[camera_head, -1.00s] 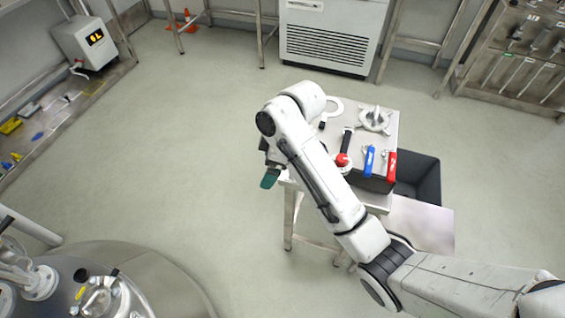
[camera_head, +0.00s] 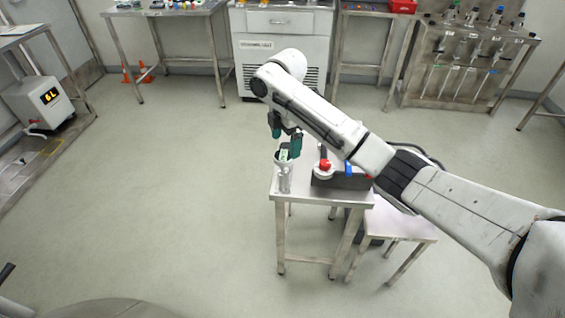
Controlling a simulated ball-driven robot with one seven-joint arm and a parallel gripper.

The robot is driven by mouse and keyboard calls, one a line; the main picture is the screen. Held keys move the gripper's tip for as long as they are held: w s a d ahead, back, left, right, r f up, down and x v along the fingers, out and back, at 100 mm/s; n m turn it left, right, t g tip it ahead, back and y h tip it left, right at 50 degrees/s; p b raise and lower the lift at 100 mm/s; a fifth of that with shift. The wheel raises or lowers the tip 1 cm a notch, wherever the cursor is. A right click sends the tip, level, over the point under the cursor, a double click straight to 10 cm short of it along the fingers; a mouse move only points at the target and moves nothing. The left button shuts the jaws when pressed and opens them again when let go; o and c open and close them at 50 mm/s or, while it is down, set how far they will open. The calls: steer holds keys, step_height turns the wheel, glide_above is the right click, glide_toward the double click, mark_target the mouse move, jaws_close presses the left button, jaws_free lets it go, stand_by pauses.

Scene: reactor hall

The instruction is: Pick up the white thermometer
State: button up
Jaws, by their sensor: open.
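My gripper (camera_head: 286,141), with dark teal fingertips, is open and points down over the near left corner of the small steel table (camera_head: 330,198). Just below and between the fingertips is a small whitish piece with a greenish patch (camera_head: 284,155). It may be the top of the white thermometer, but it is too small to be sure. It stands at the mouth of a clear, glass-like cylinder (camera_head: 284,181) on the table. I cannot tell whether the fingers touch it. My arm hides much of the table behind.
A red knob (camera_head: 325,165) on a dark box (camera_head: 340,180) and a blue handle (camera_head: 348,168) are right of the cylinder. A lower table (camera_head: 400,226) adjoins on the right. A rack of tools (camera_head: 468,62) stands at the back right.

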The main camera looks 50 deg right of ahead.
mark_target(283, 155)
steer(key=shift+w+a+f+p, duration=0.1)
steer(key=shift+f+p, duration=0.05)
steer(key=shift+f, duration=0.95)
steer(key=shift+w+d+f+p, duration=0.1)
steer(key=shift+w+f+p, duration=0.1)
steer(key=shift+f, duration=0.95)
steer(key=shift+w+a+f+p, duration=0.1)
steer(key=shift+f+p, duration=0.05)
steer(key=shift+f, duration=0.95)
steer(key=c, duration=1.2)
